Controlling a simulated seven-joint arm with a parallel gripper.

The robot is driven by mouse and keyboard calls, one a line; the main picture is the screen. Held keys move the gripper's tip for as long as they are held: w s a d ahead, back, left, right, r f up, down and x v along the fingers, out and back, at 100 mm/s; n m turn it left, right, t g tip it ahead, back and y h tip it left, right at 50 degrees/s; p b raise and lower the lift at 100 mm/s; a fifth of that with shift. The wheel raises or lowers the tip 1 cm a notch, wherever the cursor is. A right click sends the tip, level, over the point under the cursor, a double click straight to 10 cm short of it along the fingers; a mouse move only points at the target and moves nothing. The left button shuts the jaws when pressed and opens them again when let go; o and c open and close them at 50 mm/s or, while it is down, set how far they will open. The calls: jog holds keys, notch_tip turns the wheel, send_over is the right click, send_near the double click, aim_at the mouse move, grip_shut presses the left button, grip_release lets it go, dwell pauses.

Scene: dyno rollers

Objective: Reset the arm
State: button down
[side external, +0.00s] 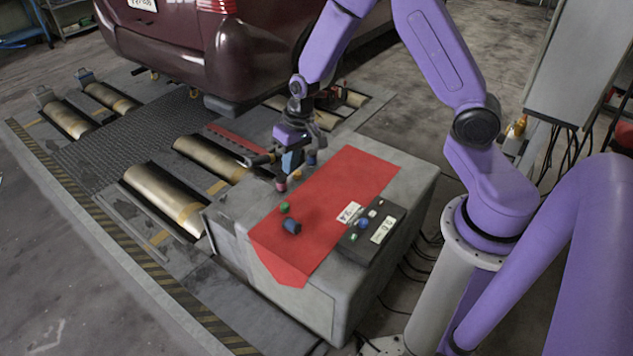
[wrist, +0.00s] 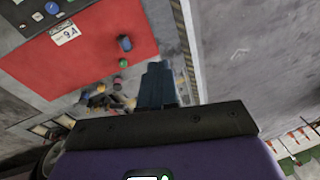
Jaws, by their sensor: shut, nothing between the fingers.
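My gripper (side external: 292,165) is over the far left end of the grey box (side external: 318,305), close to the small objects there. Its blue fingers (wrist: 158,84) are together in the wrist view, with nothing held between them. A red mat (side external: 335,200) lies across the box top. A pink piece (side external: 280,185) is just below my fingers in the side view. Whether my fingers touch anything below is not clear.
A black button panel (side external: 372,232) and a white card (side external: 350,212) are near the mat's right side. Metal rollers (side external: 165,198) lie in the floor beyond the box. A dark red car (side external: 200,50) stands behind. A grey cabinet (side external: 580,60) stands at right.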

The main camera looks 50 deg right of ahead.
jog(key=s+a+r+n+g, duration=0.1)
jog(key=s+a+r+n, duration=0.4)
jog(key=s, duration=0.5)
jog(key=s+a+r+n, duration=0.2)
jog(key=s+r+n, duration=0.4)
jog(key=s, duration=0.4)
jog(key=s+d+r+n+h, duration=0.1)
jog(key=s+d+r+n, duration=0.2)
jog(key=s, duration=0.5)
jog(key=shift+d+r, duration=0.25)
jog(key=shift+r, duration=0.3)
